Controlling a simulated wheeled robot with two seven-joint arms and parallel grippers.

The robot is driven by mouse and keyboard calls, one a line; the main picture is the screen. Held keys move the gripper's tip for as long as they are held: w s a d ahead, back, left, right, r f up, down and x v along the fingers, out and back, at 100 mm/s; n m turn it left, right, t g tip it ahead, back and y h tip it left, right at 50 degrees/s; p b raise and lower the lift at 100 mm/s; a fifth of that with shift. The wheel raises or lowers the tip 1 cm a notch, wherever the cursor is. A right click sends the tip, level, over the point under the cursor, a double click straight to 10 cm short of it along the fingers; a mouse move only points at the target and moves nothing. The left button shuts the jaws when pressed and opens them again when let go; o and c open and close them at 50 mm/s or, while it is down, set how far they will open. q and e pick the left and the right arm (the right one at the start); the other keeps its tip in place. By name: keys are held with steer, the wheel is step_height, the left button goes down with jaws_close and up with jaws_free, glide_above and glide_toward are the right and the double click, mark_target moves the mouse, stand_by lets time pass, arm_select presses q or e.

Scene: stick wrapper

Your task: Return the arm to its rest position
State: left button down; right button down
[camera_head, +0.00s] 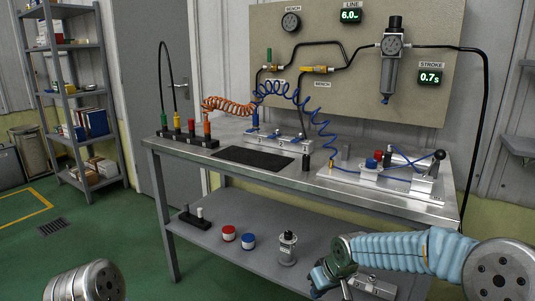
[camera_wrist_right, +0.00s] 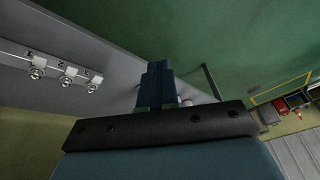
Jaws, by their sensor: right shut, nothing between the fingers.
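My right arm, in a pale blue sleeve, comes in from the lower right in the head view. My right gripper (camera_head: 320,280) is low in front of the workbench (camera_head: 240,175), around the height of its lower shelf. In the right wrist view, the dark blue fingers of my right gripper (camera_wrist_right: 158,82) are together with nothing between them. Only a rounded metal part of my left arm shows at the lower left of the head view. My left gripper is out of the picture.
The bench's lower shelf (camera_head: 225,220) holds a red-topped jar (camera_head: 229,233), a blue-topped jar (camera_head: 248,241) and a metal cylinder (camera_head: 288,248). A strip with numbered fittings (camera_wrist_right: 67,73) is at the left in the wrist view. Green floor (camera_head: 100,245) is clear left of the bench.

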steer(key=s+a+f+m+g+y, duration=0.1)
steer(key=s+a+f+m, duration=0.1)
steer(key=s+f, duration=0.65)
steer(key=s+a+f+m+g+y, duration=0.1)
steer(key=s+f, duration=0.4)
steer(key=f, duration=0.6)
steer(key=s+f+m, duration=0.1)
steer(key=s+f, duration=0.2)
steer(key=s, duration=0.3)
steer(key=s+f+m, duration=0.2)
steer(key=s+f, duration=0.1)
steer(key=s, duration=0.3)
steer(key=shift+s+f+g, duration=0.25)
steer(key=shift+s+g, duration=0.05)
steer(key=shift+s, duration=0.1)
